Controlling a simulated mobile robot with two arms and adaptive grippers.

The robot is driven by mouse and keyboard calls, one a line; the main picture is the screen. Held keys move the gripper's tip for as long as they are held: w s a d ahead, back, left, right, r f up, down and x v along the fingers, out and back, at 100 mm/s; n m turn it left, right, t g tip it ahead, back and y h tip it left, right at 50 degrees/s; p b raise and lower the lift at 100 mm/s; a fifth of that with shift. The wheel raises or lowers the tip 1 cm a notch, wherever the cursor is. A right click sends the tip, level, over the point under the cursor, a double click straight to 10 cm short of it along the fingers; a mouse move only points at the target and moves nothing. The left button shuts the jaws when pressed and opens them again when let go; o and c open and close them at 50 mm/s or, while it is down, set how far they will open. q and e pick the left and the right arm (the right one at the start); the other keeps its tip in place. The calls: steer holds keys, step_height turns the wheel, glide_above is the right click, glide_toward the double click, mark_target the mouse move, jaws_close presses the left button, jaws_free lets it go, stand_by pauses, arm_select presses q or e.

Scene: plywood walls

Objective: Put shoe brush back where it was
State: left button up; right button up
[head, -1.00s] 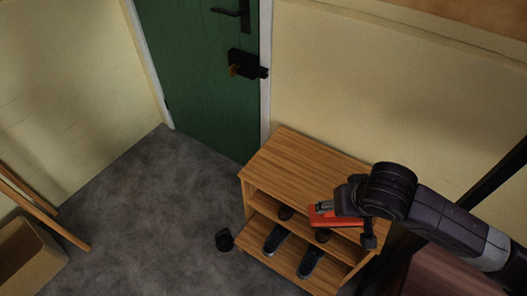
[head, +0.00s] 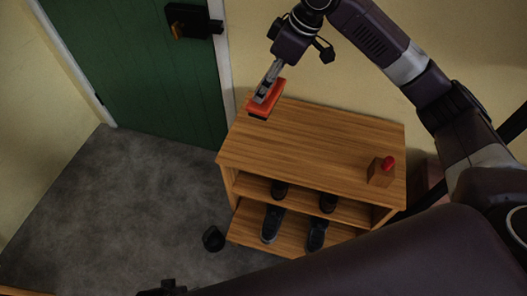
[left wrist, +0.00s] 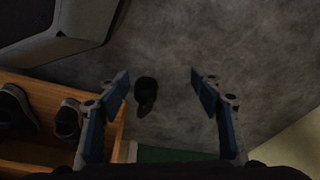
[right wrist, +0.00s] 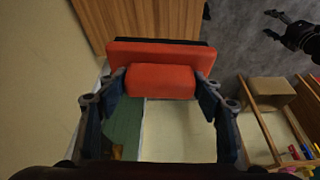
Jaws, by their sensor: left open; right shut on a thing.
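The shoe brush (head: 268,97) is a red-orange block with a dark underside. My right gripper (head: 264,90) is shut on it and holds it over the back left end of the wooden shoe cabinet's top (head: 310,130). I cannot tell whether the brush touches the top. In the right wrist view the brush (right wrist: 160,80) sits between both fingers, its dark edge facing the wooden surface. My left gripper (left wrist: 160,85) is open and empty above the grey floor, beside the cabinet's shelf.
A brown block with a red knob (head: 381,172) stands on the cabinet top's right end. Dark shoes (head: 272,222) sit on the shelves. A small black object (head: 213,238) is on the floor left of the cabinet. A green door (head: 150,75) is behind. The middle of the top is clear.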

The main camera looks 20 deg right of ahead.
steer(key=shift+w+a+r+n+b, duration=0.25)
steer(key=shift+w+r+n+b, duration=0.2)
steer(key=shift+w+n, duration=0.1)
steer(key=shift+f, duration=0.2)
step_height(320, 180, down, 18)
steer(key=b, duration=0.4)
steer(key=shift+f, duration=0.6)
arm_select(q)
step_height(320, 180, up, 17)
steer(key=w+t, duration=0.1)
steer(key=shift+w+r, duration=0.15)
steer(key=shift+w, duration=0.15)
steer(key=shift+a, duration=0.1)
arm_select(e)
steer(key=o, duration=1)
steer(key=shift+f, duration=0.1)
arm_select(q)
steer(key=shift+w+f, duration=0.1)
steer(key=shift+f, duration=0.1)
